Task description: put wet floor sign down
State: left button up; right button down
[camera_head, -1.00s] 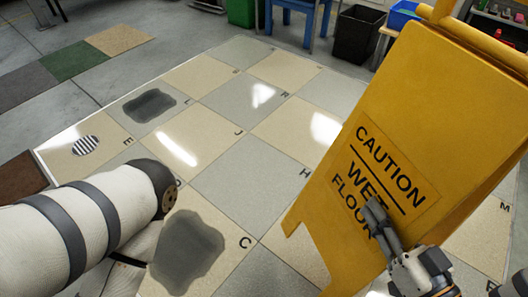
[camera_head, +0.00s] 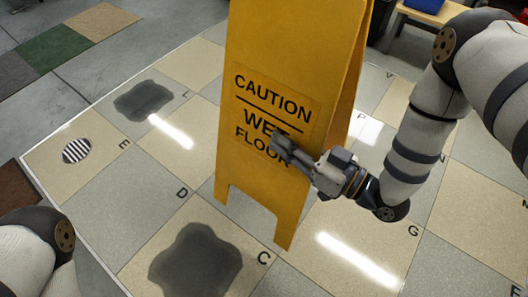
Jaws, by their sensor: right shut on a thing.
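The yellow wet floor sign (camera_head: 262,175) stands upright near the middle of the head view, with "CAUTION WET FLOOR" on its front panel. Its top is cut off by the frame. Its front feet are over the tiles between D and C; I cannot tell whether they touch the floor. My right gripper (camera_head: 287,152) is shut on the sign, its dark fingers against the front panel by the word FLOOR. My left arm shows only at the lower left, and its gripper is out of view.
The floor (camera_head: 111,194) has lettered beige and grey tiles. One dark wet patch (camera_head: 196,262) lies by C and another (camera_head: 144,101) by L. A striped round disc (camera_head: 76,151) lies by E. Carpet samples (camera_head: 57,53) are at the far left. A wooden-topped bench stands at the upper right.

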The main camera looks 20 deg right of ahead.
pick_arm(q)
jog(key=s+f+g+b, duration=0.1)
jog(key=s+f+b, duration=0.2)
jog(key=f+b, duration=0.3)
jog(key=shift+s+f+g+b, duration=0.15)
jog(key=shift+f+g+b, duration=0.2)
jog(key=shift+b, duration=0.8)
pick_arm(e)
jog(key=w+d+f, duration=0.2)
jog(key=w+f, duration=1)
jog(key=shift+d, duration=0.4)
pick_arm(q)
jog(key=shift+r, duration=0.1)
pick_arm(e)
jog(key=shift+f, duration=0.3)
jog(key=c, duration=1.7)
grip_release()
jog(key=shift+f, duration=0.15)
